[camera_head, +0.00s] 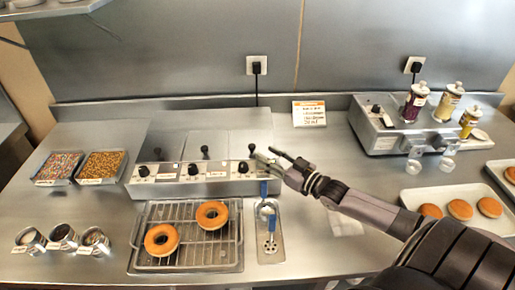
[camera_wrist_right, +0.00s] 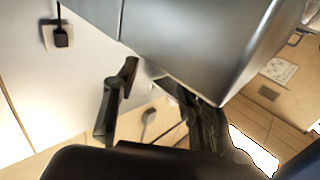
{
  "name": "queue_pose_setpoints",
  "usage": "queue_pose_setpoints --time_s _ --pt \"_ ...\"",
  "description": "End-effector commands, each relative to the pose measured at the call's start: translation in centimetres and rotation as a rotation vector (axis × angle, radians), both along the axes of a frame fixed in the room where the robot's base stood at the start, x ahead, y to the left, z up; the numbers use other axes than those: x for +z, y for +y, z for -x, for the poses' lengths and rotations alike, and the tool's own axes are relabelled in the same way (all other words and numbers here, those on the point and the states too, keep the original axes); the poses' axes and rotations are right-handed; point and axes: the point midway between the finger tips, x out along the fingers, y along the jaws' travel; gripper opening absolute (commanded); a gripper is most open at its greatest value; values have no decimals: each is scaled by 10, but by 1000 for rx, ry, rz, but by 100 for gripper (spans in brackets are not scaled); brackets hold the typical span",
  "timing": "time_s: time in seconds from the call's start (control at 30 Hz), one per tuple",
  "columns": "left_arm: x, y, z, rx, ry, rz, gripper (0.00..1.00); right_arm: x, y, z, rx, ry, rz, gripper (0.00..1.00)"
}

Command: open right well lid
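The glaze warmer (camera_head: 215,185) stands at the middle of the counter, with its wells under flat steel lids. The right well lid (camera_head: 245,128) lies shut. A black knob (camera_head: 251,148) stands at its front edge. My right gripper (camera_head: 272,156) comes in from the right, just right of this knob and close to it; I cannot tell whether they touch. Its fingers are apart and hold nothing visible. In the right wrist view the spread dark fingers (camera_wrist_right: 160,100) show below a steel edge. My left gripper is not in view.
A wire rack (camera_head: 190,225) with two glazed donuts stands in front of the warmer. A tray with blue-handled utensils (camera_head: 270,240) lies beside it. A price sign (camera_head: 309,113) stands behind. A second appliance (camera_head: 375,130) with bottles is at right. Sprinkle trays (camera_head: 100,167) are at left.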

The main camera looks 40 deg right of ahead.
Motion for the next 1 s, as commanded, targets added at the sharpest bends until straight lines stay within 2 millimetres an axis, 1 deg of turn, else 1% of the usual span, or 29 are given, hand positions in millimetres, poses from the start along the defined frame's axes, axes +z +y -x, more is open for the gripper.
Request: queue_pose_setpoints --time_s 0.03,0.2,0.4,0.57,0.77,1.0 --pt "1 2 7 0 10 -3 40 2 2 -9 -1 -3 -2 39" --pt "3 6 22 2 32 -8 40 1 7 -31 -2 -1 -1 39" --pt "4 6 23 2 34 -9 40 0 11 -46 -1 0 0 39" --pt "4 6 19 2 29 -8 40 -1 12 -50 0 1 0 39" --pt "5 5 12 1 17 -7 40 -1 12 -49 0 1 0 39" --pt "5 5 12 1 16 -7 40 -1 12 -49 0 1 0 24"
